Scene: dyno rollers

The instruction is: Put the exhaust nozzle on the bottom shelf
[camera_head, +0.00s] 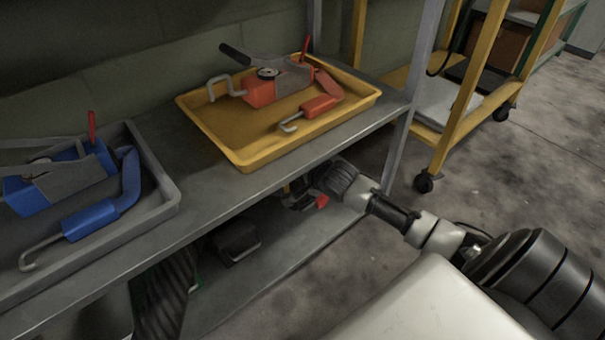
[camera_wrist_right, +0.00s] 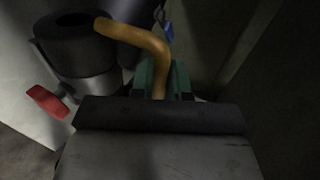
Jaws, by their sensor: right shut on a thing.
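The exhaust nozzle shows in the right wrist view as a dark cylinder (camera_wrist_right: 75,45) with a metal band, a red lever and a bent orange handle (camera_wrist_right: 145,38). My right gripper (camera_wrist_right: 160,85), with green fingers, is shut on the handle's lower end. In the head view the right arm reaches under the upper shelf, and the nozzle's red lever (camera_head: 322,201) shows just below the gripper. The rest of the nozzle is mostly hidden by the arm and shelf edge. The bottom shelf (camera_head: 285,250) lies below; contact with it cannot be told. My left gripper is out of view.
A dark box-like object (camera_head: 235,241) and a ribbed hose (camera_head: 165,295) occupy the bottom shelf's left part. Above, the upper shelf holds a yellow tray (camera_head: 225,140) and a grey tray (camera_head: 165,190) with tools. A yellow wheeled cart (camera_head: 455,125) stands right.

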